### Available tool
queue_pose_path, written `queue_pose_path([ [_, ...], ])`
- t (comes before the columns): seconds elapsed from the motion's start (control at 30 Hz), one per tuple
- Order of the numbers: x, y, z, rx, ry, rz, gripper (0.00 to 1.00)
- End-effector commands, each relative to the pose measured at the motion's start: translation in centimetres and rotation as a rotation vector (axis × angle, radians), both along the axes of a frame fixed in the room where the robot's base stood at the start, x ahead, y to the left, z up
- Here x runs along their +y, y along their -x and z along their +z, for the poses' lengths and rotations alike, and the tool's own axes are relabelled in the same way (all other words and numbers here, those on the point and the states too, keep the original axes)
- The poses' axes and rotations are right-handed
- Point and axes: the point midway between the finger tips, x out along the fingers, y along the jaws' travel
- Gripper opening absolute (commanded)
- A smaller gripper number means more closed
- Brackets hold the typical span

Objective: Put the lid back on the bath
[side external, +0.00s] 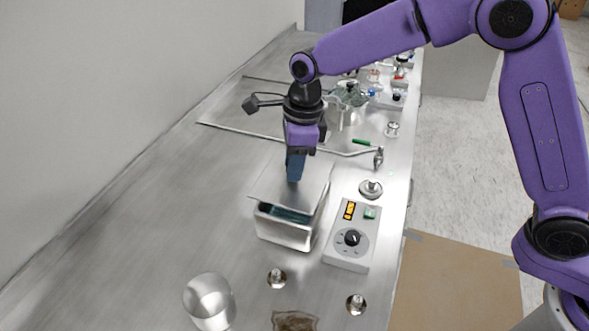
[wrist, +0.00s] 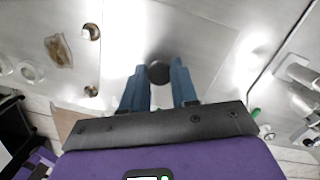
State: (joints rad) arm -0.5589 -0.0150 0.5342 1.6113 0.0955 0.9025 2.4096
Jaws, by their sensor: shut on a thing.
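The bath (side external: 283,230) is a shiny metal box in the middle of the bench in the side view. Its front part is uncovered and shows a dark blue-green inside. The lid (side external: 268,186) is a flat metal plate over the back of the bath, set back from its front edge. I cannot tell whether it touches the rim. My gripper (side external: 294,178) points down at the lid's middle. In the wrist view, the lid (wrist: 160,25) fills the centre and its round black knob (wrist: 158,73) sits between the two blue fingers of my gripper (wrist: 158,76).
A control box (side external: 351,236) with a dial stands close to the right of the bath. A metal rod and a pot (side external: 345,115) are behind. The left bench is clear.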

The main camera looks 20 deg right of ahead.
Motion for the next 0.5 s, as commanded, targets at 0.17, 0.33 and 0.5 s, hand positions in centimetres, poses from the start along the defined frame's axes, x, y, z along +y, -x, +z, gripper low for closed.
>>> queue_pose_path([
  [0.17, 0.0, 0.1, -2.1, 0.001, 0.001, 0.0, 0.0],
  [0.33, 0.0, 0.0, -2.1, 0.0, 0.0, 0.0, 0.0],
  [0.5, 0.0, 0.1, -2.4, 0.001, 0.001, 0.0, 0.0],
])
